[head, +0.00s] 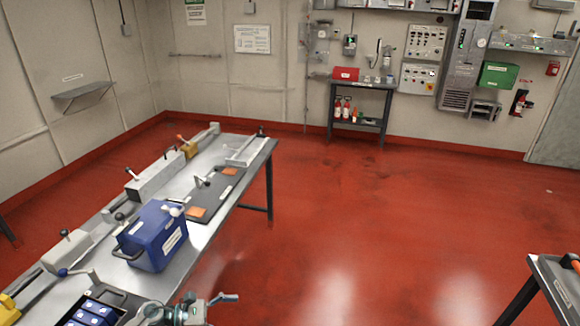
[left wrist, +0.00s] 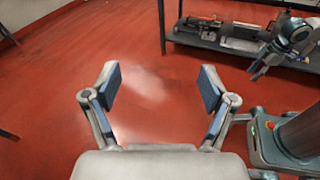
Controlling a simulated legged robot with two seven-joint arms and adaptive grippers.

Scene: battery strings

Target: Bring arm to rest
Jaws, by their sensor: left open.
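My left gripper (left wrist: 161,88) is open and empty in the left wrist view. Its two blue-padded fingers are spread wide over bare red floor. In the head view a gripper (head: 205,305), seemingly the left one, shows at the bottom edge beside the workbench's near right side. Part of an arm (left wrist: 292,42), seemingly mine on the right, shows at the upper right of the left wrist view. Its finger state is unclear.
The metal workbench (head: 232,188) on the left carries a blue battery box (head: 155,236), clamps and a tray of blue cells (head: 92,312). Another table (head: 560,290) is at the lower right. A black stand (head: 357,120) is by the back wall. The floor between is clear.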

